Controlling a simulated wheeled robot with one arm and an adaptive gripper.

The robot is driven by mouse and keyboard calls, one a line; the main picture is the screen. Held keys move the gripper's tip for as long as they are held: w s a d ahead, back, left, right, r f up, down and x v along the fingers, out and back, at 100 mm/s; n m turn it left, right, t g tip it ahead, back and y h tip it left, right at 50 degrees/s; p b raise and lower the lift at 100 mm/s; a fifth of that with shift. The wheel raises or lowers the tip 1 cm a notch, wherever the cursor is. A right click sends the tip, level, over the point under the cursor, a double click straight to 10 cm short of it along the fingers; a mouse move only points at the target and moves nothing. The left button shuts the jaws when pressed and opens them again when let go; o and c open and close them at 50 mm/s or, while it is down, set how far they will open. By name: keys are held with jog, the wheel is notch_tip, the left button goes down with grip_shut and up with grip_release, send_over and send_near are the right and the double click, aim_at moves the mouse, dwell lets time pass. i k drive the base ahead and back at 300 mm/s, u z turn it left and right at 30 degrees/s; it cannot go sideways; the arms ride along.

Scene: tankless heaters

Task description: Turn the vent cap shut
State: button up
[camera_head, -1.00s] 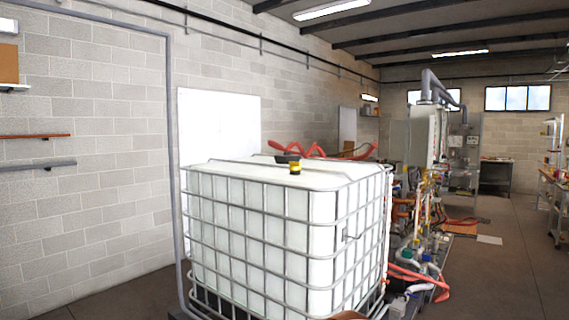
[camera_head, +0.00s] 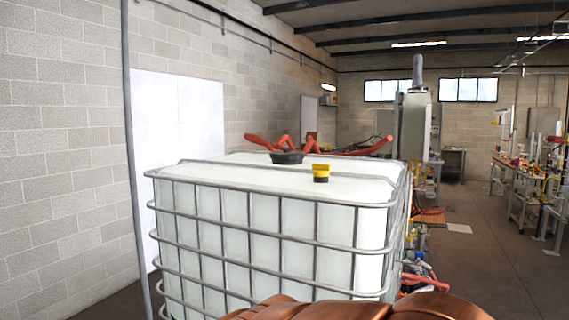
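A large white tank in a grey metal cage (camera_head: 275,238) stands in front of me, its top in view. On its top sits a small yellow and black cap (camera_head: 321,173), near the front edge. A wider black lid (camera_head: 287,158) lies behind it and to the left. I cannot tell from the frames which of these is the vent cap, or whether either is shut. A copper-coloured part of mine shows at the bottom edge, below the cage. My gripper's fingers are not in view.
Red hoses (camera_head: 325,147) show behind the tank top. A grey vertical pipe (camera_head: 134,170) and a block wall are on the left. Piping and hoses crowd the tank's right side. Open floor (camera_head: 495,265) runs farther right, beside cluttered benches (camera_head: 525,180).

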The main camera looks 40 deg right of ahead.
aim_at(321, 171)
jog(key=i, duration=1)
jog(key=z, duration=3)
jog(key=i, duration=0.8)
jog(key=u, duration=0.55)
